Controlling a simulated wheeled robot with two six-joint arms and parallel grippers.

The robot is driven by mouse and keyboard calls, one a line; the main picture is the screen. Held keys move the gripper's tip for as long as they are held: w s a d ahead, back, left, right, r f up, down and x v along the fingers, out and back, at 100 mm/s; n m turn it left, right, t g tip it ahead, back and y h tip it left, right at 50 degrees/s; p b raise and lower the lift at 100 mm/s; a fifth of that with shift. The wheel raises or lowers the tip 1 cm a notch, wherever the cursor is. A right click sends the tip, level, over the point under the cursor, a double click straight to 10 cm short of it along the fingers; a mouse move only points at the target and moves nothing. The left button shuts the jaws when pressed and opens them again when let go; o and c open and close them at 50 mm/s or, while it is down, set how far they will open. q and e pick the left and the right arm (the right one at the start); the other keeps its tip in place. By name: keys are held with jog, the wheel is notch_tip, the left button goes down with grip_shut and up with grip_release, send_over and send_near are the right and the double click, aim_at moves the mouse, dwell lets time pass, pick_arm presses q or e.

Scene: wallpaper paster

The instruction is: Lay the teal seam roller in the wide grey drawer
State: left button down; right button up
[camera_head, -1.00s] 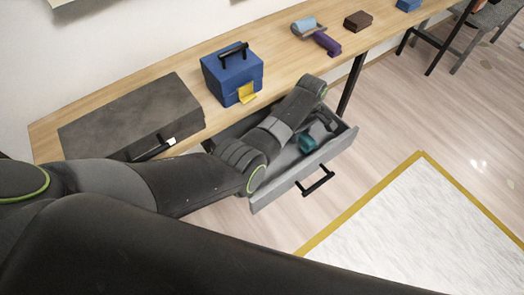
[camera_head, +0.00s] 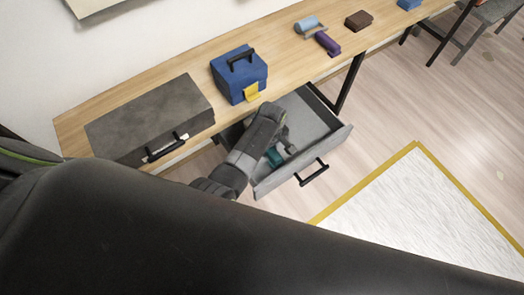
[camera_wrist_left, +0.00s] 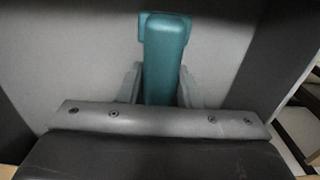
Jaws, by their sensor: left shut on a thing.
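The wide grey drawer (camera_head: 318,118) stands open under the workbench, with a black handle on its front. My left gripper (camera_head: 284,146) reaches down into the drawer's left part, my arm covering some of it. It is shut on the teal seam roller (camera_head: 272,157), which shows beside the fingers. In the left wrist view the roller (camera_wrist_left: 163,60) lies lengthwise between the two grey fingers (camera_wrist_left: 160,88), over a plain grey surface. I cannot tell whether the roller touches the drawer floor. My right gripper is not in view.
On the wooden workbench (camera_head: 180,82) are a dark grey case (camera_head: 150,115), a blue box (camera_head: 240,75) with a yellow tab, a light blue roller (camera_head: 308,25), a purple item (camera_head: 328,43) and a brown block (camera_head: 358,20). The drawer's right part is empty.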

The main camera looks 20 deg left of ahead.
pick_arm(q)
jog(key=shift+s+a+r+p, duration=0.2)
jog(key=shift+s+a+p, duration=0.55)
jog(key=shift+s+a, duration=0.35)
jog(key=shift+d+f+b, duration=0.15)
jog(key=shift+f+b, duration=0.7)
jog(key=shift+b, duration=0.25)
jog(key=shift+f, duration=0.15)
jog(key=shift+d, duration=0.1)
jog(key=shift+f, duration=0.1)
jog(key=c, duration=1.1)
grip_release()
jog(key=shift+o, duration=0.2)
